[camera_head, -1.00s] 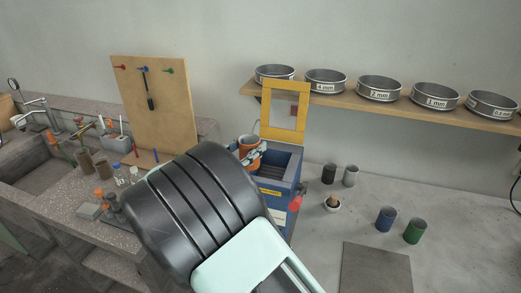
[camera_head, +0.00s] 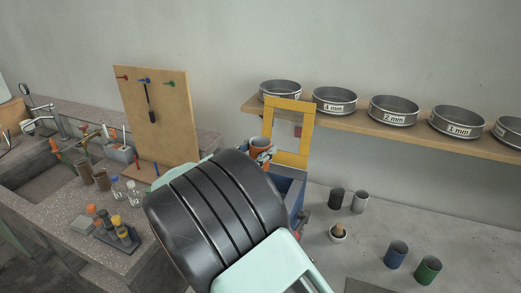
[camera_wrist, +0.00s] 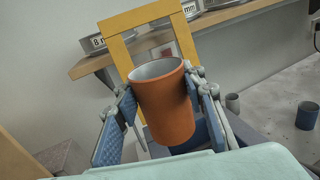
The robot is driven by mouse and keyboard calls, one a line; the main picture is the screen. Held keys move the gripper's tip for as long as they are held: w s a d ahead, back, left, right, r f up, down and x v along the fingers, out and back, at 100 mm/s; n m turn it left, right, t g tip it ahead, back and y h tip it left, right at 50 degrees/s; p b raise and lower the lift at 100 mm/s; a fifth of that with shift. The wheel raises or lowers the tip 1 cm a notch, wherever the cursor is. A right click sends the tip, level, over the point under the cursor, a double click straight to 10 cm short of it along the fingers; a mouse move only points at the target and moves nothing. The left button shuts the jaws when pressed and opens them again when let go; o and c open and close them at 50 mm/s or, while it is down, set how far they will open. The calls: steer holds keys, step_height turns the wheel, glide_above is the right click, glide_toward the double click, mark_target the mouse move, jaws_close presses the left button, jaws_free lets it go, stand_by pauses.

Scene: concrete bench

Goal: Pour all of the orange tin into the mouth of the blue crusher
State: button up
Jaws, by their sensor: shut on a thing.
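The orange tin (camera_head: 260,147) is held up beside the yellow frame at the back of the blue crusher (camera_head: 290,187). My gripper (camera_wrist: 163,100) is shut on the tin, with one blue-padded finger on each side in the wrist view. The tin (camera_wrist: 166,108) looks roughly upright, its open rim facing up. Its inside wall is pale; what it holds cannot be seen. The crusher stands below and behind the tin in the wrist view. Its mouth is mostly hidden by my arm in the head view and by the tin and gripper in the wrist view.
A dark cup (camera_head: 337,198), a grey cup (camera_head: 360,202), a blue cup (camera_head: 396,254) and a green cup (camera_head: 428,269) stand right on the bench. A pegboard (camera_head: 155,110) stands left.

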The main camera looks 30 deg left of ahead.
steer(key=shift+w+a+f+m+b, duration=0.15)
steer(key=shift+f+m+b, duration=1)
steer(key=shift+b, duration=0.95)
steer(key=shift+f+b, duration=0.2)
steer(key=shift+b, duration=0.2)
steer(key=shift+a+f+m+b, duration=0.1)
steer(key=shift+m+b, duration=1)
steer(key=shift+b, duration=0.6)
steer(key=shift+a+f+m+b, duration=0.1)
steer(key=shift+m+b, duration=0.95)
steer(key=shift+b, duration=0.6)
steer(key=shift+d+f+m+b, duration=0.1)
steer(key=shift+f+m+b, duration=0.3)
steer(key=shift+m+b, duration=1.3)
steer(key=shift+d+f+m+b, duration=0.1)
steer(key=shift+f+m+b, duration=0.45)
steer(key=shift+b, duration=2.1)
steer(key=shift+d+f+m+b, duration=0.15)
steer(key=shift+f+m+b, duration=0.2)
steer(key=shift+m+b, duration=1.05)
steer(key=shift+d+f+m+b, duration=0.15)
steer(key=shift+f+m+b, duration=0.3)
steer(key=shift+b, duration=1.9)
steer(key=shift+d+f+m+b, duration=0.25)
steer(key=shift+m+b, duration=0.65)
steer(key=shift+b, duration=1)
